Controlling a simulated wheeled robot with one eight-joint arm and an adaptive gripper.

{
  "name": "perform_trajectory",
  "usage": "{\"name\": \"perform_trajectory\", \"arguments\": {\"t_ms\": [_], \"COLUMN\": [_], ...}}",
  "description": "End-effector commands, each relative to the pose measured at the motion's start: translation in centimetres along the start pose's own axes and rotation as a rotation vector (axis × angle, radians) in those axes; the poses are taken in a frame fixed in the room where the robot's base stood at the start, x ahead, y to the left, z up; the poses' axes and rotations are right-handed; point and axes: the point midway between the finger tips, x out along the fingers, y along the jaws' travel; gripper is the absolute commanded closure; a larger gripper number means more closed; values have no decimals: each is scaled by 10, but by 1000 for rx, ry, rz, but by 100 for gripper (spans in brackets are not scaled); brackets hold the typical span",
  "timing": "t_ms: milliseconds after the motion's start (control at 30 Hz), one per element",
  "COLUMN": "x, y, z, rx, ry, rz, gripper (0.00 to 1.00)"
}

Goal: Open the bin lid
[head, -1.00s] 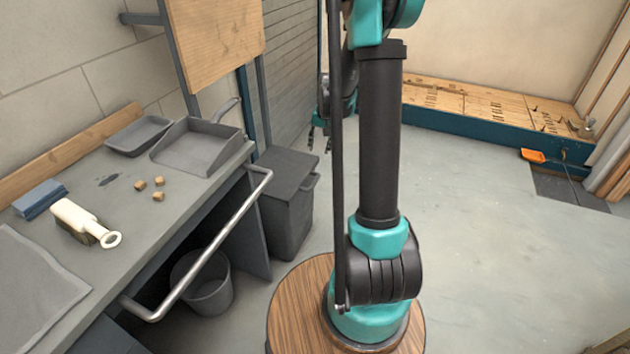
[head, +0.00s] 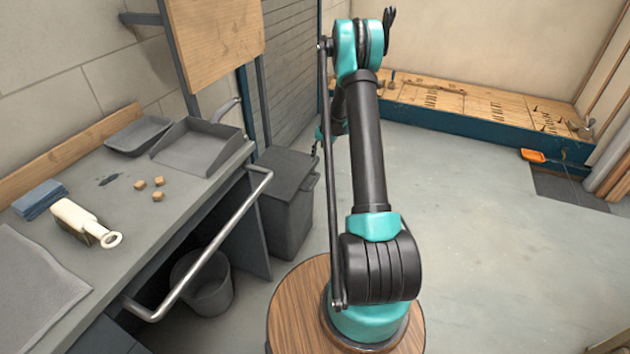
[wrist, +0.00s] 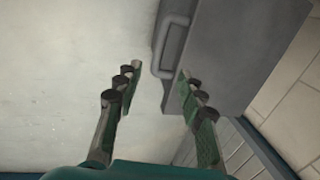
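The grey bin (head: 287,222) stands on the floor at the right end of the workbench. Its flat lid (head: 283,170) lies shut on top, with a handle (head: 310,181) on its right edge. In the wrist view, the lid (wrist: 235,55) fills the upper right and its bar handle (wrist: 168,48) is near the fingertips. My gripper (wrist: 160,74) is open and empty. The handle shows between and just beyond the fingertips in the picture; I cannot tell the distance. In the head view, my arm hides most of the gripper.
The workbench (head: 110,255) at left holds a dustpan (head: 195,148), a tray (head: 138,136), a brush (head: 85,222) and small blocks (head: 150,187). A metal rail (head: 215,245) runs along its front. A bucket (head: 205,285) is underneath. Open floor (head: 480,250) lies at right.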

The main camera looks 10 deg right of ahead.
Motion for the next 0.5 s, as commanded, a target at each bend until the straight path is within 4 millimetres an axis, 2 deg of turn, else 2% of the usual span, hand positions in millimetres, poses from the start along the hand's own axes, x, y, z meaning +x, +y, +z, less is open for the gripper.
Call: {"name": "perform_trajectory", "arguments": {"t_ms": [100,500], "x": [25,99], "y": [0,-1], "z": [0,0], "rx": [-1,-2], "ry": [0,0], "rz": [0,0], "gripper": [61,61]}}
